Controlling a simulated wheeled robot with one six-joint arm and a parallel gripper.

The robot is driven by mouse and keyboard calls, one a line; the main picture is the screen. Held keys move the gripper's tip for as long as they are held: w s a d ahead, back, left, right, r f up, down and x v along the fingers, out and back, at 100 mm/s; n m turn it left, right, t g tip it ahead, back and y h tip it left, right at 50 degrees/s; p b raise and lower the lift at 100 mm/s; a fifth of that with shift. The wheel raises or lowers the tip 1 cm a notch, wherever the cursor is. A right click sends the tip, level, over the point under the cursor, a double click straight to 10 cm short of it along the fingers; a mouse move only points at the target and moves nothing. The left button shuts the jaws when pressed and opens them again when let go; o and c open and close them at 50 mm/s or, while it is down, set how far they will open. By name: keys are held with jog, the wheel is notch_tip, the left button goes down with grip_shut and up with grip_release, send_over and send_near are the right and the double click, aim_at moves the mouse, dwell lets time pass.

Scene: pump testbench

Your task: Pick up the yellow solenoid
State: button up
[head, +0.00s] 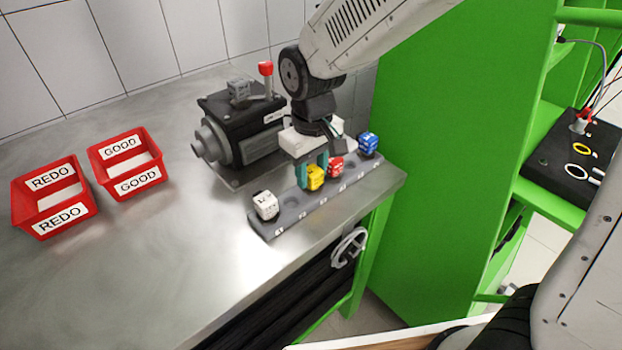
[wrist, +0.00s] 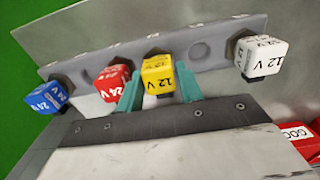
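The yellow solenoid (head: 315,178) sits upright in the grey rack (head: 293,215) on the bench, between the white and red ones. It also shows in the wrist view (wrist: 158,75), marked 12 V. My gripper (head: 312,172) is over the rack with its teal fingers (wrist: 160,88) spread, one on each side of the yellow solenoid. In the wrist view a small gap shows beside the solenoid at the left finger; the right finger is very near its side, and contact there cannot be told.
A red solenoid (head: 335,166) stands close beside my gripper. A white solenoid (head: 265,205) and a blue one (head: 369,145) are at the rack's ends. A pump (head: 243,135) stands behind. Red REDO (head: 62,212) and GOOD (head: 137,183) bins are at left.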

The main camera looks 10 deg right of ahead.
aim_at(315, 171)
jog(key=shift+f, duration=0.25)
jog(key=c, duration=0.5)
jog(key=shift+r, duration=0.2)
jog(key=shift+r, duration=0.25)
jog(key=r, duration=0.3)
jog(key=shift+s+d, duration=0.2)
jog(key=shift+d, duration=0.05)
jog(key=s+d+r, duration=0.1)
jog(key=s+d, duration=0.9)
jog(key=d, duration=0.1)
jog(key=shift+s, duration=0.35)
